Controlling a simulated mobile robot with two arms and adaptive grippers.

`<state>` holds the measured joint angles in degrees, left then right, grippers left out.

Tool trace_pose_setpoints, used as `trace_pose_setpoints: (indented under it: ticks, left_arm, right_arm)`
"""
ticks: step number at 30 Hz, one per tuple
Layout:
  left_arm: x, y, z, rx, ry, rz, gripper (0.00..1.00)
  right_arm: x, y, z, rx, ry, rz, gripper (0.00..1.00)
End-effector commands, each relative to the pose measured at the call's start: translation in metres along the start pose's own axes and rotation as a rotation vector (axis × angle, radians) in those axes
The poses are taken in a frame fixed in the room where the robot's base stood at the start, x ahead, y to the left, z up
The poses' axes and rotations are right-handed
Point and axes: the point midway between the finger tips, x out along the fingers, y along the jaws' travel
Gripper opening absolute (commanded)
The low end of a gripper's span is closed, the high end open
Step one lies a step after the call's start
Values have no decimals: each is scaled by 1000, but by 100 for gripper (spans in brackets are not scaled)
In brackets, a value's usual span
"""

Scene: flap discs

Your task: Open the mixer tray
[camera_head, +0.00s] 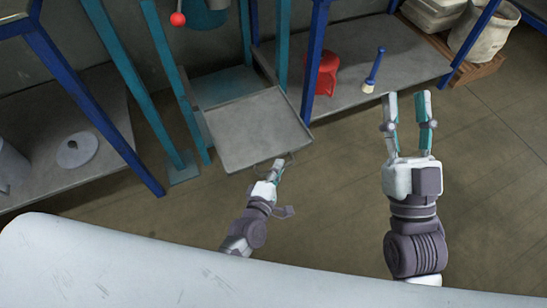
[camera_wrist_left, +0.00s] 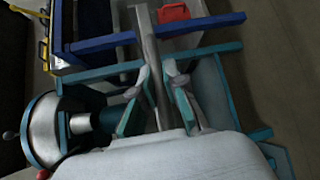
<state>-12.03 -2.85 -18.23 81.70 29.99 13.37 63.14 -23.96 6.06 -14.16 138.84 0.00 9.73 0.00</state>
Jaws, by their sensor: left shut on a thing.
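The mixer tray (camera_head: 257,130) is a flat grey metal tray with a raised rim, sticking out from the teal mixer frame (camera_head: 186,97) in the head view. My left gripper (camera_head: 279,163) is at the tray's near edge, shut on its handle, which is mostly hidden by the fingers. In the left wrist view, the fingers (camera_wrist_left: 160,100) close on a grey metal bar from both sides. My right gripper (camera_head: 407,105) is open and empty, in front of the shelf on the right.
A blue-framed shelf (camera_head: 400,62) on the right holds a red container (camera_head: 327,72) and a blue-handled brush (camera_head: 374,70). Another shelf (camera_head: 50,150) with a white disc (camera_head: 76,150) stands on the left. A wooden pallet (camera_head: 478,70) is at the upper right. Floor in front is clear.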

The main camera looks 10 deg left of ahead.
Motion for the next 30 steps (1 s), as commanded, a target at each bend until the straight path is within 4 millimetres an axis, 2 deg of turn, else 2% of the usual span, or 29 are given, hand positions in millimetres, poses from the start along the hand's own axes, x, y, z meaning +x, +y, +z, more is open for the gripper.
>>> trace_pose_setpoints:
  ticks: [14, 15, 19, 30]
  left_arm:
    - [-4, -3, 3, 1, 1, -3, 0]
    - [-4, -3, 3, 1, 1, -3, 14]
    - [-4, -2, 3, 1, 0, -3, 36]
    - [-7, -2, 3, 0, 0, -1, 37]
  right_arm:
    - [0, 1, 6, -2, -38, 2, 40]
    - [0, 1, 6, -2, -38, 2, 40]
    - [0, 1, 6, -2, -38, 2, 40]
    - [0, 1, 6, -2, -36, 1, 40]
